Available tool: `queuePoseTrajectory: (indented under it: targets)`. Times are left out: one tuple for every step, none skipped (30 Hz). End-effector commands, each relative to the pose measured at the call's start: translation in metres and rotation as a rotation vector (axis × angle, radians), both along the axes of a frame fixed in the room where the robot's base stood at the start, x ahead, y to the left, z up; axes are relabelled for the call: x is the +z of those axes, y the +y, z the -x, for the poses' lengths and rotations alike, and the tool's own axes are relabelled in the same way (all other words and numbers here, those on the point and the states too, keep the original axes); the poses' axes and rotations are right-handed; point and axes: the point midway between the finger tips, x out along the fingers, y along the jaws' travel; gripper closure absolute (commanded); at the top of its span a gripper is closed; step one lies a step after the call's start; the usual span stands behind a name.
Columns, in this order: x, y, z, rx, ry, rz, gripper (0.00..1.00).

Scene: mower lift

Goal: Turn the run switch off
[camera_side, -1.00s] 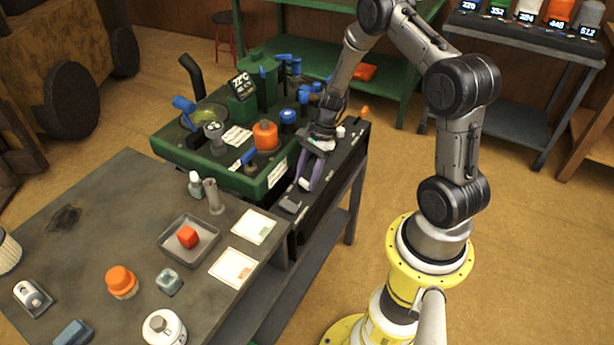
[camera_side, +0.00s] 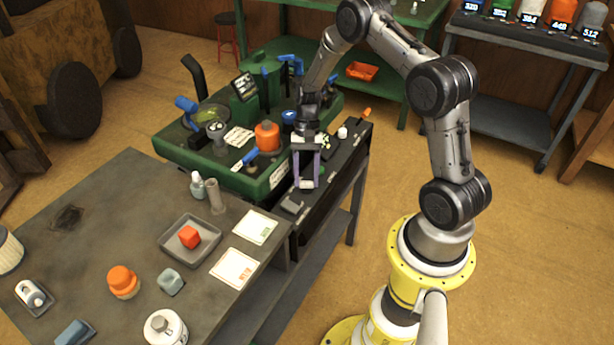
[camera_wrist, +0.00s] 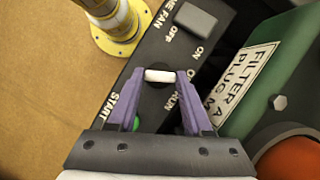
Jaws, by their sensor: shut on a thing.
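My gripper (camera_side: 306,184) has two purple fingers and points down at the black control strip (camera_side: 341,153) along the front of the green machine. In the wrist view the fingertips (camera_wrist: 160,78) are shut on a small white bar (camera_wrist: 158,75), the handle of the run switch. "RUN" is printed just right of it, with "ON" above that and "OFF" higher up. The switch's base is dark and its exact position is hard to tell. A green button (camera_wrist: 136,123) by "START" shows partly behind the left finger.
A grey rocker (camera_wrist: 195,20) sits beyond the fingertips, near the "FAN" lettering. The green machine (camera_side: 276,179) with its orange cap (camera_side: 267,136) stands beside the strip. The grey table (camera_side: 95,215) holds a tray (camera_side: 172,249) and several small objects.

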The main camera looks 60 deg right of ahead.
Motion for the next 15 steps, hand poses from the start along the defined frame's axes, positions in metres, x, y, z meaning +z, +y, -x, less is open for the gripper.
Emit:
queuePoseTrajectory:
  targets:
    - [0.0011,-0.0004,-0.0003,0.016,-0.001,0.001,1.00]
    - [0.0011,-0.0005,-0.0005,0.023,0.000,0.001,1.00]
    - [0.0012,-0.0005,-0.0007,0.032,-0.001,0.001,1.00]
    - [0.0012,-0.0004,-0.0008,0.038,-0.001,0.001,1.00]
    - [0.0012,-0.0004,-0.0009,0.042,-0.001,0.001,1.00]
    - [0.0013,-0.0004,-0.0009,0.047,-0.001,0.000,1.00]
    - [0.0013,-0.0003,-0.0010,0.050,-0.002,0.001,1.00]
    - [0.0013,-0.0003,-0.0010,0.053,-0.002,0.001,1.00]
    - [0.0013,-0.0003,-0.0010,0.056,-0.002,0.001,1.00]
    - [0.0013,-0.0003,-0.0010,0.057,-0.002,0.001,1.00]
    - [0.0013,-0.0003,-0.0010,0.058,-0.002,0.001,1.00]
    - [0.0013,-0.0003,-0.0010,0.058,-0.002,0.001,1.00]
    - [0.0014,-0.0004,-0.0010,0.058,-0.002,0.001,1.00]
    - [0.0013,-0.0003,-0.0010,0.058,-0.002,0.001,1.00]
    - [0.0014,-0.0004,-0.0010,0.058,-0.002,0.001,1.00]
